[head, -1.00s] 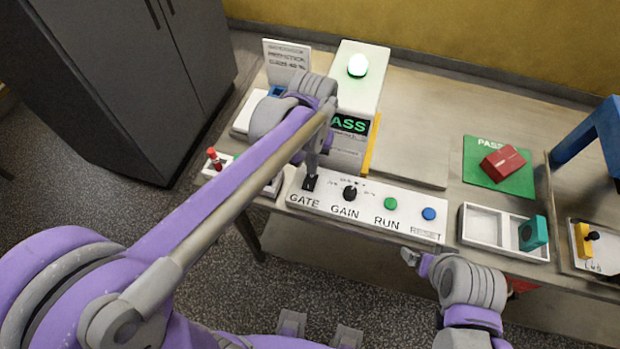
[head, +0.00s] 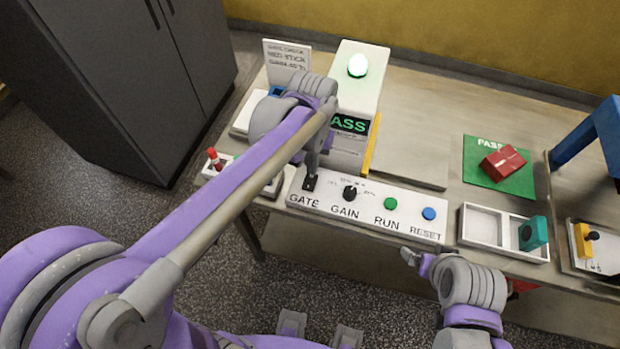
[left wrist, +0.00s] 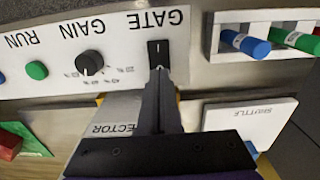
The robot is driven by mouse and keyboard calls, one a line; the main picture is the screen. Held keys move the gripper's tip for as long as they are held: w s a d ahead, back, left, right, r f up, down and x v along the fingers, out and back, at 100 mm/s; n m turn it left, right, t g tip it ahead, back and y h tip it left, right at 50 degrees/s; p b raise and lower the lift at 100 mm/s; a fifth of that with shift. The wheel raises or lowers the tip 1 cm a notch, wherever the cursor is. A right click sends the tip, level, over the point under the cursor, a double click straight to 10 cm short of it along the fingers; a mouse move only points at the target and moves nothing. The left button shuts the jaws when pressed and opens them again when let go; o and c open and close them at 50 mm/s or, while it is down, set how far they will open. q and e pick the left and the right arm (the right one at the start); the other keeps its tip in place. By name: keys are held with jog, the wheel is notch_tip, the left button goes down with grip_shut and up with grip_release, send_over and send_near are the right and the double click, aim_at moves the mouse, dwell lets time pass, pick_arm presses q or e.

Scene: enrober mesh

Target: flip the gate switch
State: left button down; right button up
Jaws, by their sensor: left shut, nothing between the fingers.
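The gate switch (head: 309,183) is a small black rocker on the white control panel (head: 262,0) above the word GATE. It also shows in the left wrist view (left wrist: 158,50). My left gripper (head: 312,172) is shut and empty, pointing down with its tips at the switch. In the left wrist view the closed fingertips (left wrist: 158,72) meet the switch's lower edge; I cannot tell whether they press it. My right gripper (head: 415,258) is in front of the table edge, away from the panel; its jaw opening is too small to read.
The panel also holds a black GAIN knob (head: 350,193), a green RUN button (head: 390,203) and a blue RESET button (head: 428,213). Behind stands a white detector with a lit green lamp (head: 357,65). A red box (head: 503,161) lies on a green mat (head: 477,172).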

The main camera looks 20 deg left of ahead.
pick_arm(q)
jog(key=shift+f+b, duration=0.55)
jog(key=shift+f, duration=0.4)
pick_arm(e)
jog(key=shift+s+f, duration=0.2)
jog(key=shift+f, duration=0.5)
pick_arm(q)
jog(key=shift+r, duration=0.1)
jog(key=shift+r+p, duration=1.95)
jog(key=shift+r, duration=1.55)
pick_arm(e)
jog(key=r, duration=0.1)
jog(key=w+r, duration=0.1)
jog(key=r, duration=0.1)
jog(key=w+r, duration=0.1)
jog(key=r, duration=0.1)
jog(key=shift+r, duration=0.15)
pick_arm(q)
jog(key=s+a+f+t, duration=0.2)
jog(key=s+a+t, duration=0.1)
jog(key=s, duration=0.3)
jog(key=s+a+f+t, duration=0.2)
jog(key=s+a, duration=0.1)
jog(key=s, duration=0.3)
jog(key=shift+a+f+t, duration=0.3)
jog(key=shift+f+t, duration=0.05)
jog(key=shift+t, duration=0.05)
